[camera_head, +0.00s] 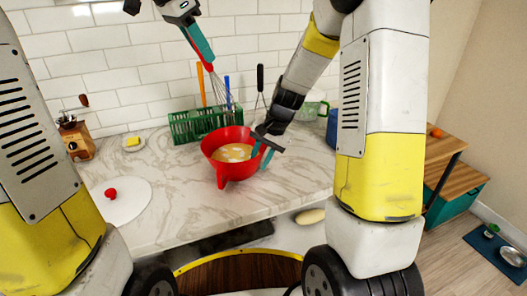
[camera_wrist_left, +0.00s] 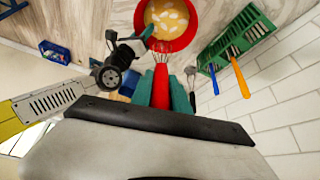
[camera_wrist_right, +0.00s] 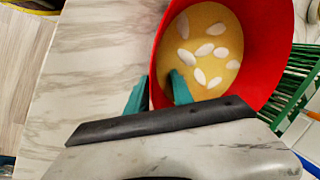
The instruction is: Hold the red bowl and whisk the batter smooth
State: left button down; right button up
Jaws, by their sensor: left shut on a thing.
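The red bowl (camera_head: 228,178) stands on the marble counter. It holds yellow batter (camera_head: 233,152) with several white lumps, clearest in the right wrist view (camera_wrist_right: 210,50). My left gripper (camera_head: 208,62) is shut on the red handle of the whisk (camera_wrist_left: 160,88). The whisk's wire end (camera_head: 221,90) points down above the bowl, apart from the batter as far as I can tell. My right gripper (camera_wrist_right: 160,92) is at the bowl's rim with its fingers apart, one inside the wall and one outside. It also shows at the bowl's right side in the head view (camera_head: 264,152).
A green rack (camera_head: 185,127) with upright utensils stands close behind the bowl. A white round board with a red item (camera_head: 110,193), a butter dish (camera_head: 133,143) and a wooden grinder (camera_head: 77,140) are at left. A green-handled container (camera_head: 312,108) stands behind my right arm.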

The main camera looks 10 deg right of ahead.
jog(key=shift+f, duration=0.2)
grip_shut()
jog(key=c, duration=0.5)
grip_release()
dwell(0.8)
jog(key=o, duration=0.3)
jog(key=shift+o, duration=0.2)
jog(key=shift+c, duration=0.2)
grip_shut()
